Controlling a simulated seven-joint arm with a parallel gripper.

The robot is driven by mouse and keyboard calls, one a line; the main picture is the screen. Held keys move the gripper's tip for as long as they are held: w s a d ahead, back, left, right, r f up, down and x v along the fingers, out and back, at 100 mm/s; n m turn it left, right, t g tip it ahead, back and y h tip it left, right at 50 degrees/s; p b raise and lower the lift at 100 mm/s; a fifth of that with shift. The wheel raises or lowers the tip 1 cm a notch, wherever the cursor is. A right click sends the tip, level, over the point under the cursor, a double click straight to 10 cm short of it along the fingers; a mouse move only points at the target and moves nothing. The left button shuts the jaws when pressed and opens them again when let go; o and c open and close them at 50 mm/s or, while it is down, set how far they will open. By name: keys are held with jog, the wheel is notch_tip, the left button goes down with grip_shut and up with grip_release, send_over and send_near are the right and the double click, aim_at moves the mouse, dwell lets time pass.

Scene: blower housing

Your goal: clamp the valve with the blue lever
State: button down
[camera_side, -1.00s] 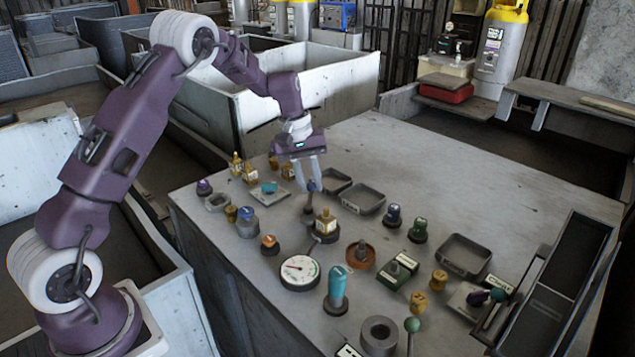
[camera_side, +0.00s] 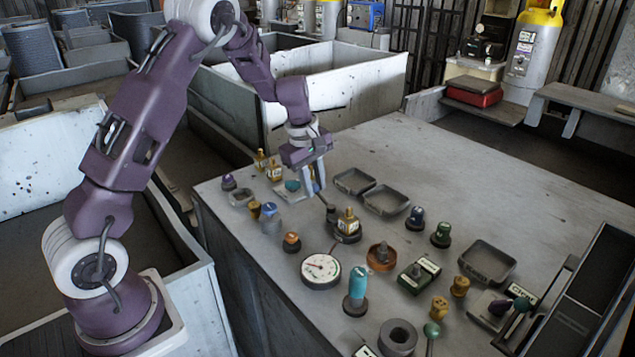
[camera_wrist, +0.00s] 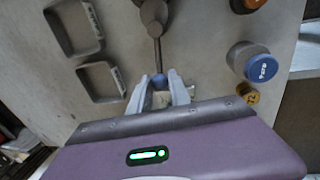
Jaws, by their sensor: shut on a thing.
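My gripper (camera_side: 317,190) is over the far part of the table, pointing down. In the wrist view its two fingers (camera_wrist: 160,92) are shut on the blue knob (camera_wrist: 160,81) at the end of a thin grey lever (camera_wrist: 158,55). The lever runs up the picture from the knob to the dark grey valve hub (camera_wrist: 154,14), which the top edge cuts off. In the side view the dark lever and hub (camera_side: 331,213) show just below the fingertips, tilted, and the fingers mostly hide the knob.
A brass part on a dark round base (camera_side: 347,226) stands close by on the right. Two shallow trays (camera_side: 386,201) lie behind it. A blue-topped cylinder (camera_wrist: 250,62) and a small brass knob (camera_wrist: 248,94) stand to the right in the wrist view. The table's back right is clear.

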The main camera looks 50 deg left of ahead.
jog(key=shift+s+n, duration=0.15)
jog(key=shift+n, duration=0.15)
jog(key=c, duration=1.2)
grip_release()
notch_tip(320, 180, up, 7)
jog(key=s, duration=0.1)
jog(key=shift+s, duration=0.2)
